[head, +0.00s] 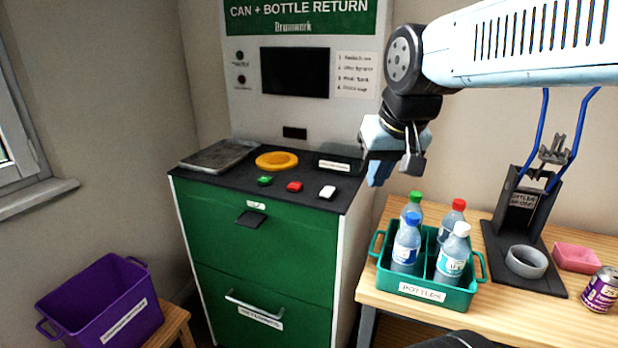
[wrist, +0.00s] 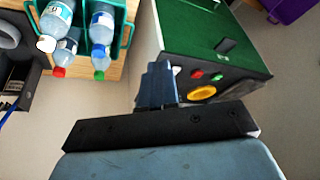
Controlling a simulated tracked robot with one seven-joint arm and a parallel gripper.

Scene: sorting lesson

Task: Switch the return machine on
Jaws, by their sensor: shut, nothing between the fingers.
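The return machine (head: 262,243) is a green and white cabinet with a black top and an upright back panel. Its screen (head: 295,72) is dark. On the black top are a green button (head: 265,181), a red button (head: 294,186), a white button (head: 327,192) and a round yellow piece (head: 277,161). In the wrist view the green button (wrist: 217,77), red button (wrist: 197,74) and yellow piece (wrist: 202,92) also show. My gripper (head: 378,178) is shut and empty, in the air to the right of the machine's top. Its blue fingers (wrist: 157,84) point towards the machine's side.
A green bottle crate (head: 426,291) with several capped bottles stands on the wooden table below my gripper. A purple crate (head: 97,305) sits on a stool at lower left.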

